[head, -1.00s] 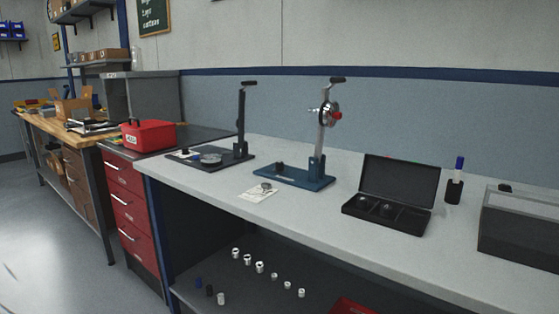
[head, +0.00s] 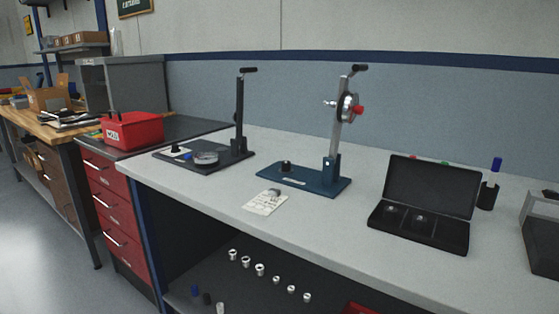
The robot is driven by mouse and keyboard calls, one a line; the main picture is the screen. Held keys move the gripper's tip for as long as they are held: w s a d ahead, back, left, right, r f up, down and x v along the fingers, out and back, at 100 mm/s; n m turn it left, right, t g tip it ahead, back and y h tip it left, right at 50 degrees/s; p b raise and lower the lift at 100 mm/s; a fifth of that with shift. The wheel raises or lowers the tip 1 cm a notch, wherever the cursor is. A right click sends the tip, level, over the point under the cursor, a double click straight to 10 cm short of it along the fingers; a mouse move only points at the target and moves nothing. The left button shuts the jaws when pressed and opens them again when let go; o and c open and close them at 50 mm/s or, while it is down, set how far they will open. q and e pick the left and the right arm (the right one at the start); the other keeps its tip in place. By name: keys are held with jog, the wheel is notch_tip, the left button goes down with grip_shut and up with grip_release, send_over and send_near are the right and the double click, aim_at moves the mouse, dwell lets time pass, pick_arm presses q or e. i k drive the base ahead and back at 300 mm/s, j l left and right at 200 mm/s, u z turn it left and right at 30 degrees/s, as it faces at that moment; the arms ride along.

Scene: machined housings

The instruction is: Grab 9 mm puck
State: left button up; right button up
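An open black case (head: 420,238) stands on the grey bench at the right, its lid tilted up. Two small dark round pieces, one on the left (head: 390,210) and one on the right (head: 421,218), sit in its compartments. Another small round piece (head: 275,192) lies on a white printed card (head: 262,205) in front of the blue stand. No size marking is readable, so I cannot tell which piece is the 9 mm puck. Neither of my grippers is in view.
A blue-based gauge stand (head: 315,181) and a black-based stand (head: 216,161) stand behind the card. A pen holder (head: 488,194) and a grey box (head: 543,232) are at the right. Small metal cylinders (head: 260,270) stand on the shelf below. The bench front is clear.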

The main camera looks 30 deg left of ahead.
aim_at(285, 165)
jog(key=i+j, duration=0.15)
jog(key=j, duration=0.2)
jog(key=i+j, duration=0.15)
jog(key=j, duration=0.25)
jog(key=i+j, duration=0.15)
jog(key=j, duration=0.2)
jog(key=z, duration=0.05)
